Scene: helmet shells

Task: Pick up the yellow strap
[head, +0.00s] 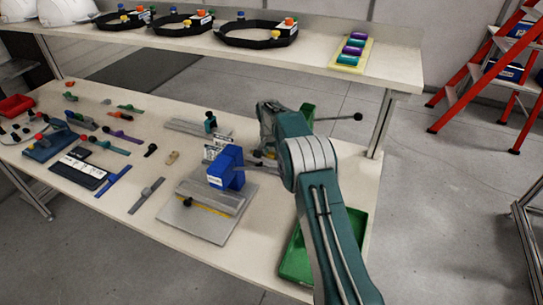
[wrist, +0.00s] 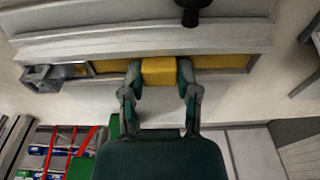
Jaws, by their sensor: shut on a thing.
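The yellow strap (wrist: 158,71) shows in the wrist view as a yellow band along a grey metal fixture (wrist: 225,38). My gripper (wrist: 160,76) is shut on its middle, with one teal finger on each side of a raised yellow part. The strap extends left and right past the fingers, close against the fixture's ledge. In the head view, a yellow strip (head: 205,208) lies along a grey plate fixture (head: 208,224); I cannot tell for sure that it is the same strap. My fingertips are not clear in that view.
A blue block (head: 227,170) stands over the fixture. A green tray (head: 296,262) lies to the right, partly behind my arm. Tools and parts cover the left of the table. A raised shelf (head: 310,55) holds helmet shells, black rings and a small tray of coloured pieces.

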